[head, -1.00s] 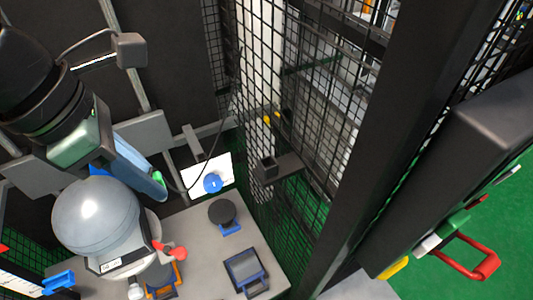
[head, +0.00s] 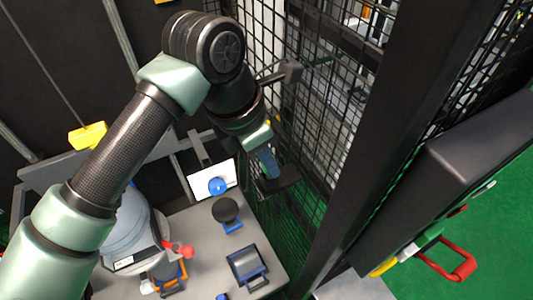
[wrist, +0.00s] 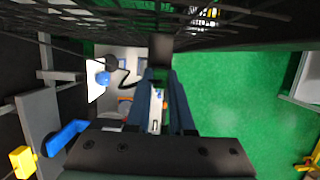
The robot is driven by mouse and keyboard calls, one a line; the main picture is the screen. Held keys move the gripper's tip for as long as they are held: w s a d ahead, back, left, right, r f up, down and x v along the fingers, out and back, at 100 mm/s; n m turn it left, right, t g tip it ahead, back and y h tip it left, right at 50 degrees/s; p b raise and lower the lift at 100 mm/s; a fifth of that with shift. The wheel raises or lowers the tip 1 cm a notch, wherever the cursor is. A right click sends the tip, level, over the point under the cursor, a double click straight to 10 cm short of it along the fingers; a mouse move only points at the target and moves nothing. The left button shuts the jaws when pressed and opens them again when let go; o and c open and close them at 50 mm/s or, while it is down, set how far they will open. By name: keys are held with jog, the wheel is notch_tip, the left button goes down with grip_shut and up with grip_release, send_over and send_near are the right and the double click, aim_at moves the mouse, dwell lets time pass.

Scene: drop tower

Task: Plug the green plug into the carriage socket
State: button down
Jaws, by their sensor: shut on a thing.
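My gripper (head: 268,165) is at the mesh tower in the head view, over the bracket (head: 287,183) that carries the small dark carriage socket. In the wrist view my gripper's two dark blue fingers (wrist: 162,78) are close together and point at the dark socket block (wrist: 160,44). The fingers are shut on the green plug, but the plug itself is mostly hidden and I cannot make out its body. I cannot tell whether the plug touches the socket.
The mesh wall (head: 310,100) and a thick dark post (head: 400,130) stand close to the right of my gripper. Below is a grey bench (head: 205,255) with a black round knob (head: 226,210), a white panel with a blue button (head: 217,186) and a red knob. A yellow block (head: 88,135) is at left.

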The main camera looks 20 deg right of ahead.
jog(key=shift+a+f, duration=0.1)
jog(key=shift+f, duration=0.35)
jog(key=shift+f+b, duration=0.25)
jog(key=shift+b, duration=0.1)
jog(key=c, duration=0.8)
grip_release()
jog(key=shift+r+p, duration=0.35)
jog(key=shift+p, duration=0.4)
jog(key=b+v, duration=0.1)
jog(key=v, duration=0.3)
jog(key=b+v, duration=0.2)
jog(key=v, duration=0.2)
jog(key=a+b+v, duration=0.1)
jog(key=v, duration=0.3)
jog(key=shift+w+r, duration=0.1)
jog(key=shift+w, duration=0.1)
